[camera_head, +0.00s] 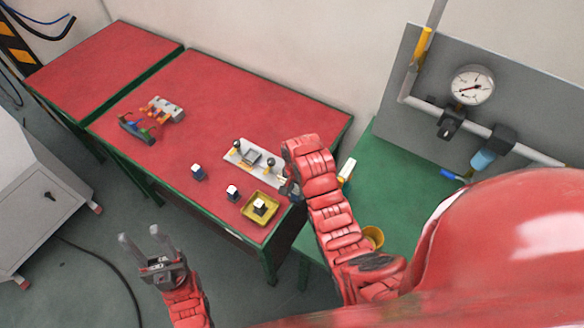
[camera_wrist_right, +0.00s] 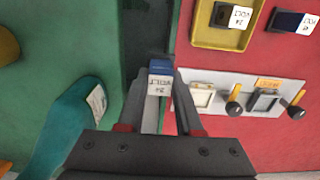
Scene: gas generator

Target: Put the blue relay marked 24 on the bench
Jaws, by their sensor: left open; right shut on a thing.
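My right gripper (camera_wrist_right: 160,85) is shut on a blue relay (camera_wrist_right: 160,72) with a white label reading 24 VOLT, upside down in the right wrist view. The relay is in the air over the dark gap between the red bench and the green table. In the head view the right gripper (camera_head: 289,188) is at the bench's right edge, and the held relay is mostly hidden there. The red bench (camera_head: 215,110) carries the white socket board (camera_head: 243,152), which also shows in the wrist view (camera_wrist_right: 220,82). My left gripper (camera_head: 140,238) is open and empty, left of the bench front.
A yellow tray (camera_head: 246,210) holds a black relay (camera_wrist_right: 231,15) marked 24. Two more relays (camera_head: 198,172) (camera_head: 233,192) stand on the bench. Levers rise from the board. A coloured device (camera_head: 155,115) lies farther left. The green table (camera_head: 385,190) stands right. The bench middle is clear.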

